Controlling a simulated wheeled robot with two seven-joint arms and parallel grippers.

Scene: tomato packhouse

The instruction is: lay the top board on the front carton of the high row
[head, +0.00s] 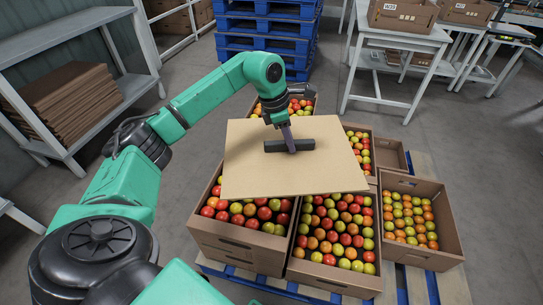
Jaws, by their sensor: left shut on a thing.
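My left gripper (290,147) is shut on the board at this bar. The board lies over the stacked cartons, slightly turned to them, and hides much of their tops. The front carton of the high row (235,240), at the left front, is full of red and green tomatoes; its front part shows below the board's near edge. I cannot tell whether the board touches it. My right gripper is not in view.
Open cartons of tomatoes stand in front (335,279) and at the right (422,258) on a blue pallet (292,287). A shelf (125,88) with stacked brown boards (65,100) is at the left. Blue pallets (265,30) and a white table (402,38) stand behind.

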